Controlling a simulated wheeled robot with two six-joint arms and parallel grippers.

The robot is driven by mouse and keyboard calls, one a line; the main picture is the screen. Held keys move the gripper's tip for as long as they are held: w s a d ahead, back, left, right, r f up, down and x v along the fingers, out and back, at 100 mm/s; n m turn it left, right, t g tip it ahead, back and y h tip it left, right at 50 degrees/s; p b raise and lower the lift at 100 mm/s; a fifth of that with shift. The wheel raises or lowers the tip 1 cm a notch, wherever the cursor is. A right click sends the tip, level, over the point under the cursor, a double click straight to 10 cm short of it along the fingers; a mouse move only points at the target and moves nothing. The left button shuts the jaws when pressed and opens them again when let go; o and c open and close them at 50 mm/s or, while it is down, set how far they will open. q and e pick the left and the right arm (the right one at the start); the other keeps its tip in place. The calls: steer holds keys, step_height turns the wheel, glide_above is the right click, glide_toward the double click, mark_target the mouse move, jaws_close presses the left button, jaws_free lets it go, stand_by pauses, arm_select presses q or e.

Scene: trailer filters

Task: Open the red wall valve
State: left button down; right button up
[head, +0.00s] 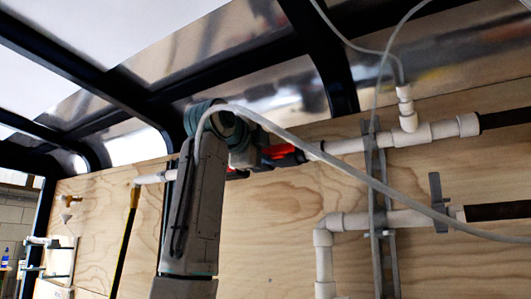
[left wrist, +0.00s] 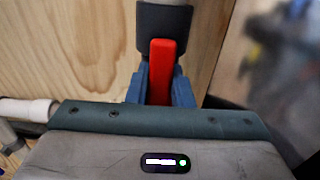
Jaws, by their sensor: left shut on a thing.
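The red valve handle (head: 278,150) shows in the head view on the white pipe run along the plywood wall, partly hidden behind my left wrist. In the left wrist view the red handle (left wrist: 161,70) stands between the blue fingers of my left gripper (left wrist: 161,88), which is shut on it. A dark grey valve body or fitting (left wrist: 164,27) sits just beyond the handle. In the head view my left arm rises in front of the wall and hides the fingers and part of the valve. My right gripper is in neither view.
White pipe (head: 350,145) runs right from the valve to a tee with a thin hose. A lower pipe with a grey handle (head: 438,202) is at the right. A pale hose crosses in front of the wall. Black frame bars (head: 315,50) are overhead.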

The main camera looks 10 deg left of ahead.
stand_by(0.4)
arm_select(q)
steer(key=c, duration=1.3)
jaws_free()
steer(key=shift+s, duration=0.25)
steer(key=shift+b+v, duration=2.1)
steer(key=shift+v, duration=3.05)
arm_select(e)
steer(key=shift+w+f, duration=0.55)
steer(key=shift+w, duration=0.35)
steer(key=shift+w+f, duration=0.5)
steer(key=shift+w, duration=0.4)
arm_select(q)
steer(key=shift+r, duration=0.1)
